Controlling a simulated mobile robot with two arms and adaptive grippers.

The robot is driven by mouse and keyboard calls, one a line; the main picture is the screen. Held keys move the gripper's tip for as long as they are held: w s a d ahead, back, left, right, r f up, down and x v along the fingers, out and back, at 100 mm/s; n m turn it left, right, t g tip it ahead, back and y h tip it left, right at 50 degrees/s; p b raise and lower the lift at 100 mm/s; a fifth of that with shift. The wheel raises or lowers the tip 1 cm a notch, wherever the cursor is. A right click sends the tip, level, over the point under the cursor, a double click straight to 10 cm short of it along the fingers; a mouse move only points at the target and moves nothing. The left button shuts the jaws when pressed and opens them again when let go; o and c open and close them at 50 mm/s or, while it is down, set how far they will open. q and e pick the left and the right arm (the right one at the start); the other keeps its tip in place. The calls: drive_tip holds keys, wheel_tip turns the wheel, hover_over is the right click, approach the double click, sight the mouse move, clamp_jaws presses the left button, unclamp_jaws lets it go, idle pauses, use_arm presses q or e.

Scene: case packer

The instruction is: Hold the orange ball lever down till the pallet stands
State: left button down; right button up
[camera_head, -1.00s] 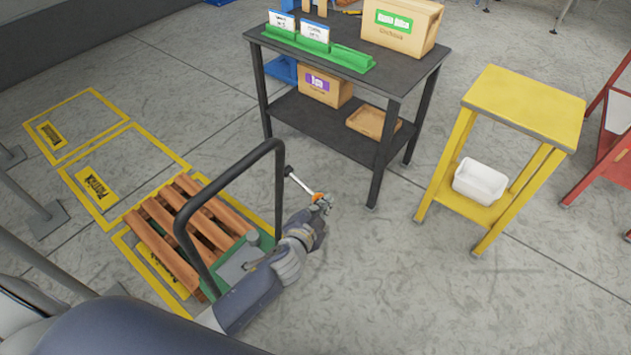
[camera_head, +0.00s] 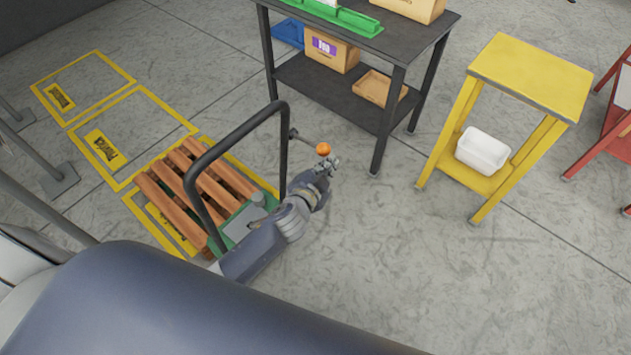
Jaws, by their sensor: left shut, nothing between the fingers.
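The orange ball (camera_head: 323,149) is on the end of a thin lever (camera_head: 306,141) that sticks out to the right from the black handle frame (camera_head: 283,150) of a green hand truck (camera_head: 240,222). The lever slopes slightly down toward the ball. My left gripper (camera_head: 333,164) is shut and empty, just below and right of the ball in the picture. I cannot tell whether it touches the ball. The brown wooden pallet (camera_head: 180,190) lies at the truck's far end, partly behind the handle frame. Its height off the floor is hard to tell. My right gripper is not in view.
Yellow-marked floor bays (camera_head: 128,112) run to the upper left. A dark shelf table (camera_head: 330,98) with boxes stands close behind the gripper. A yellow stand (camera_head: 535,78) with a white bin (camera_head: 482,151) is to the right. The floor at lower right is clear.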

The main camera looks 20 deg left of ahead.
use_arm(q)
drive_tip(key=b+v, duration=0.1)
drive_tip(key=v, duration=0.9)
drive_tip(key=shift+s+r, duration=0.2)
drive_tip(key=shift+r, duration=0.3)
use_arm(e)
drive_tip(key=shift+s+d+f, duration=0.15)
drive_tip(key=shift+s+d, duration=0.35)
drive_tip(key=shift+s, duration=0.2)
use_arm(q)
drive_tip(key=shift+d, duration=0.1)
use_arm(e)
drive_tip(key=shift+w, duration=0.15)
